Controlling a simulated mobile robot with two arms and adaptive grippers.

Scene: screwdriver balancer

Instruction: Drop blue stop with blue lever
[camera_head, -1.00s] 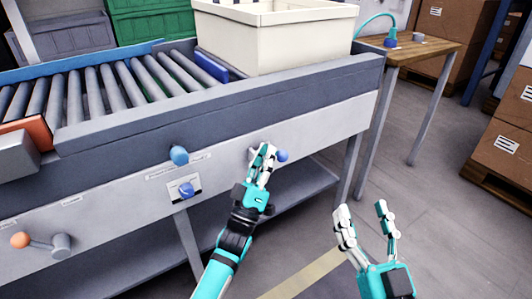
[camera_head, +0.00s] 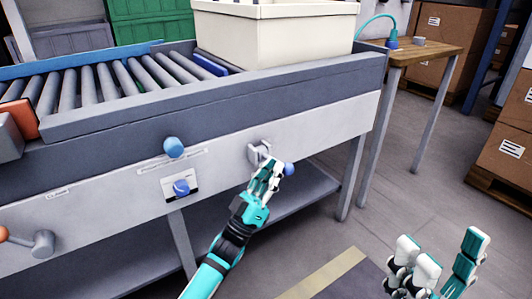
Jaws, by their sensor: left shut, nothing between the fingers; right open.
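The blue lever's round knob (camera_head: 289,169) sits to the right of and below its grey pivot (camera_head: 259,152) on the front panel of the conveyor. My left gripper (camera_head: 269,174) is shut and empty, its fingers at the lever between pivot and knob and hiding most of the arm. I cannot tell whether they touch it. The blue stop (camera_head: 209,64) is a flat bar across the rollers, just left of the cream crate, showing low near the roller tops. My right gripper (camera_head: 436,262) is open and empty at the lower right, away from the conveyor.
The cream crate (camera_head: 275,38) stands on the conveyor. A blue knob (camera_head: 174,147) and a blue dial (camera_head: 181,188) are on the panel left of the lever. An orange stop (camera_head: 22,117) and a lever (camera_head: 40,242) are at far left.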

